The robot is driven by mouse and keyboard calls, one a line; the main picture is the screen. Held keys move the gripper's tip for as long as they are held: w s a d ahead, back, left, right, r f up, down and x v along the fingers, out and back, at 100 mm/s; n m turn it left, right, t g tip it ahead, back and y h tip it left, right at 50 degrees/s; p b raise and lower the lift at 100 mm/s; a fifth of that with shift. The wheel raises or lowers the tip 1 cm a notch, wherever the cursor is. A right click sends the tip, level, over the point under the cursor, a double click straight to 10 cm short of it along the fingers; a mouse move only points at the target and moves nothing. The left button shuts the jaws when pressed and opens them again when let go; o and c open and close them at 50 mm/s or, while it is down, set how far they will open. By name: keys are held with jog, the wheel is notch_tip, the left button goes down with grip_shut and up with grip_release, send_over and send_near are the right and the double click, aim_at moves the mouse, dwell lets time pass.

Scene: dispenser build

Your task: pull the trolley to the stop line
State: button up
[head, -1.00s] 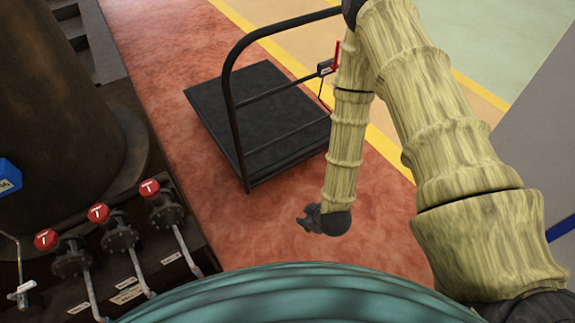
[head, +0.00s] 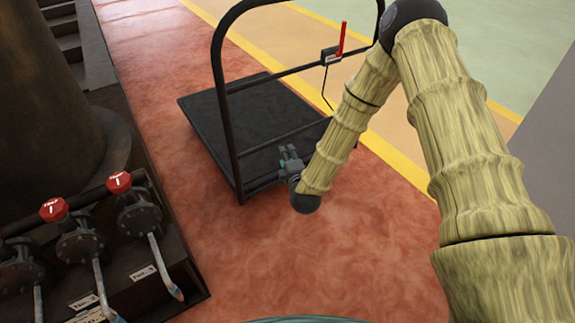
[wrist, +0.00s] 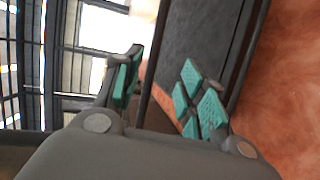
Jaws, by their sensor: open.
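The trolley (head: 225,117) is a flat black platform with a tall tubular handle frame (head: 217,75), standing on the reddish floor. A small box with a red lever (head: 343,40) sits on the frame's upper crossbar. My gripper (head: 290,152) is open and points at the lower part of the handle frame; in the head view it overlaps the lower crossbar. In the wrist view the teal finger pads (wrist: 165,92) are spread apart, with a dark bar of the trolley showing between them. I cannot tell whether they touch it. No stop line can be made out for certain.
Red-handled valves (head: 119,183) and pipes stand on a dark plinth at the left, beside a large dark column (head: 50,100). A yellow line (head: 395,158) runs along the right side of the reddish floor. The floor in front of the trolley is clear.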

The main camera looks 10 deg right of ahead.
aim_at(282, 140)
jog(key=shift+w+r+t, duration=0.2)
jog(key=shift+w+t, duration=0.1)
jog(key=shift+w, duration=0.15)
jog(key=shift+w+d+f+b, duration=0.1)
jog(key=shift+w+f+b, duration=0.45)
jog(key=shift+w, duration=1.25)
jog(key=shift+w+f+b, duration=0.15)
jog(key=shift+w+b, duration=0.7)
jog(key=shift+w, duration=0.9)
jog(key=shift+w+d+f+b, duration=0.1)
jog(key=shift+w+f+b, duration=0.45)
jog(key=shift+w, duration=1.25)
jog(key=shift+r, duration=0.2)
jog(key=shift+a, duration=0.1)
grip_shut()
